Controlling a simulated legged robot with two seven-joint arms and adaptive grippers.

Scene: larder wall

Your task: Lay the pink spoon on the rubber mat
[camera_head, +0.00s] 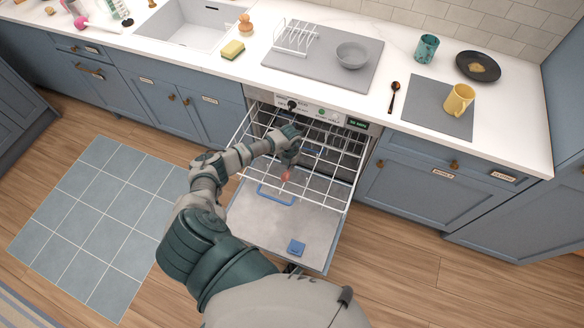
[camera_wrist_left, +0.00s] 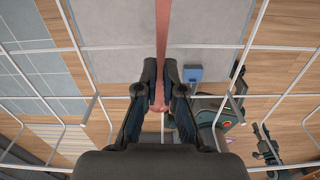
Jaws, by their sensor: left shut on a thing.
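My left gripper (camera_head: 290,148) is over the pulled-out white wire dishwasher rack (camera_head: 338,172). It is shut on the pink spoon, whose rounded pink end (camera_head: 286,175) shows just below the fingers. In the left wrist view the fingers (camera_wrist_left: 160,80) close on the pink spoon (camera_wrist_left: 162,30), which runs up to the top edge. A grey mat (camera_head: 425,107) with a yellow mug (camera_head: 459,99) lies on the counter at right. Another grey mat (camera_head: 285,56) bears the dish rack. I cannot tell which is rubber. My right gripper is not seen.
A bowl (camera_head: 352,55) stands on the mat at the back. A dark spoon (camera_head: 394,97), a teal cup (camera_head: 427,48) and a black plate (camera_head: 478,66) are on the counter. The open dishwasher door (camera_head: 275,228) juts out from the cabinets.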

